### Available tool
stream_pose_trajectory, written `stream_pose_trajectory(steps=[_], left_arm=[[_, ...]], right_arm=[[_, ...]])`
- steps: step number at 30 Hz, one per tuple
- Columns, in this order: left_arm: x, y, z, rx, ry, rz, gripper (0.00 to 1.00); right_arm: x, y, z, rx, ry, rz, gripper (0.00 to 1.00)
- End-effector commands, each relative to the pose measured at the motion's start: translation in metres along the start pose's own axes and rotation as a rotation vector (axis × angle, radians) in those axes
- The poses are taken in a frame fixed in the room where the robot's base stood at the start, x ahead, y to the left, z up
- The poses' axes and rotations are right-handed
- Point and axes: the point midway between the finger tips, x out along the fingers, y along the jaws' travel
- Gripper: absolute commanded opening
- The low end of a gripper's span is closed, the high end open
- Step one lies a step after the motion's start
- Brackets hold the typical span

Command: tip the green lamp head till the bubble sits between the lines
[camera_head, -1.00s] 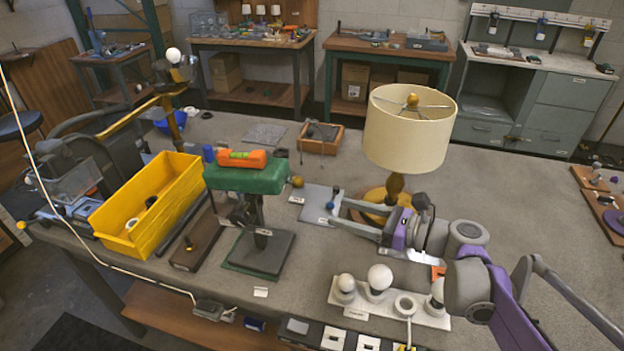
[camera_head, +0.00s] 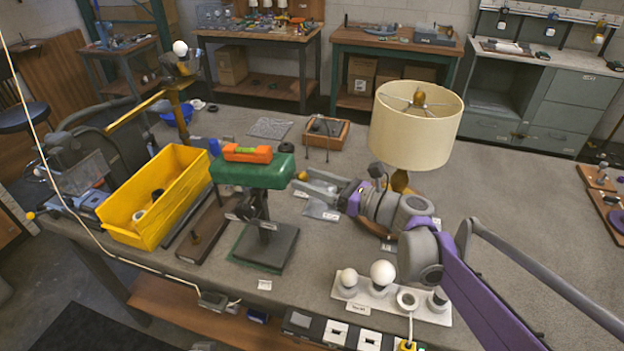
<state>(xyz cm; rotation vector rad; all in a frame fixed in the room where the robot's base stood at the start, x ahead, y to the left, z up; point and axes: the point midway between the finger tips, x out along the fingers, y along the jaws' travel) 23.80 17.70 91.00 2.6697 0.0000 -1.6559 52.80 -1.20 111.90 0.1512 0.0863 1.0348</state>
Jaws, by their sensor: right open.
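The green lamp head (camera_head: 252,172) sits on top of a short dark stand (camera_head: 266,243) on the workbench. An orange spirit level (camera_head: 247,154) lies on the head's top; its yellow-green vial shows, but the bubble and lines are too small to read. My right gripper (camera_head: 304,180) is open, its fingers pointing left at the right end of the green head. A small yellow-brown knob (camera_head: 302,175) shows at the fingertips; I cannot tell if they touch it. My left gripper is not in view.
A yellow bin (camera_head: 160,200) stands left of the stand. A lamp with a cream shade (camera_head: 415,125) stands behind my right arm. A white strip with bulbs (camera_head: 385,300) lies in front of it. The bench's right side is mostly clear.

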Motion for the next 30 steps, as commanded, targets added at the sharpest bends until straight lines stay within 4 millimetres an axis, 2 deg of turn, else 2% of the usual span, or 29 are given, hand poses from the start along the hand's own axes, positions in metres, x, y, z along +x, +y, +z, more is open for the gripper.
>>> stream_pose_trajectory(steps=[6, 7, 17, 30], left_arm=[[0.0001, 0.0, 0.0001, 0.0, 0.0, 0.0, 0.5], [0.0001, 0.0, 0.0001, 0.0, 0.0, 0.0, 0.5], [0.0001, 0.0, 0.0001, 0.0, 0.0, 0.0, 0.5], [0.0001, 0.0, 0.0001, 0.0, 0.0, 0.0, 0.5]], right_arm=[[0.0003, 0.0, -0.0002, 0.0, 0.0, 0.0, 0.64], [0.0002, 0.0, -0.0002, 0.0, 0.0, 0.0, 0.6], [0.0, 0.0, -0.0001, 0.0, 0.0, 0.0, 0.01], [-0.0001, 0.0, -0.0001, 0.0, 0.0, 0.0, 0.0]])
